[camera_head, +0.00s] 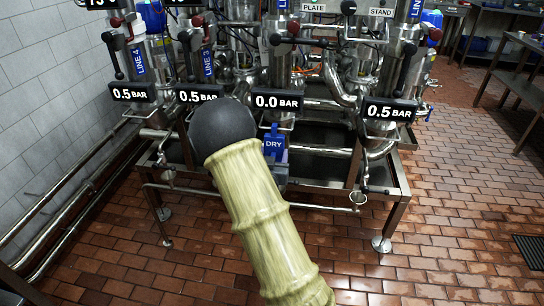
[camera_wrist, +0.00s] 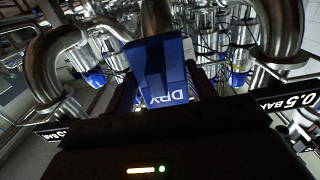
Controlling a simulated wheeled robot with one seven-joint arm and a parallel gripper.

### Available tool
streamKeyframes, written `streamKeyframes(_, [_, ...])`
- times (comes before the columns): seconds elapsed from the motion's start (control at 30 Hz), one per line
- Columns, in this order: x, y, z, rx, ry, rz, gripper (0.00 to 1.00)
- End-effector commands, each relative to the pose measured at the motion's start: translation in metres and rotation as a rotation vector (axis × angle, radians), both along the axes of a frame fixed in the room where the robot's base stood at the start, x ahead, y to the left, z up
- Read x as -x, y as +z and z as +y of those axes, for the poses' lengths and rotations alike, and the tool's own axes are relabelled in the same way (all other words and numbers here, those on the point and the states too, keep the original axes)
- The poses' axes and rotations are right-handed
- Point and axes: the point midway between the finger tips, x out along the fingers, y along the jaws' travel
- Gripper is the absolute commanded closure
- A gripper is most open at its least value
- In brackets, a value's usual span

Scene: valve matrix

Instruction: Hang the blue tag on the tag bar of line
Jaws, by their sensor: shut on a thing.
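The blue tag (camera_head: 273,146) reads DRY and appears in the head view just below the 0.0 BAR display. In the wrist view, the tag (camera_wrist: 162,58) stands between the dark fingers of my gripper (camera_wrist: 166,88), its lettering upside down. The gripper is shut on it. In the head view my own arm hides most of the gripper. A thin steel tag bar (camera_head: 291,127) shows under the 0.0 BAR display, close above the tag. I cannot tell whether the tag touches or hooks over it.
Displays reading 0.5 BAR (camera_head: 391,111) flank the 0.0 BAR display (camera_head: 277,102). Black-handled valves (camera_head: 406,66) and curved steel pipes (camera_wrist: 280,30) crowd around the tag.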

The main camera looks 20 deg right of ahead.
Motion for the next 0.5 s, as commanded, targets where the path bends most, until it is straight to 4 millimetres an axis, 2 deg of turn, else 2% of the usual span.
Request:
streamKeyframes(0.3, [-0.008, 0.001, -0.007, -0.001, 0.007, -0.001, 0.74])
streamKeyframes(0.5, [-0.008, -0.012, -0.007, -0.001, 0.006, -0.001, 0.74])
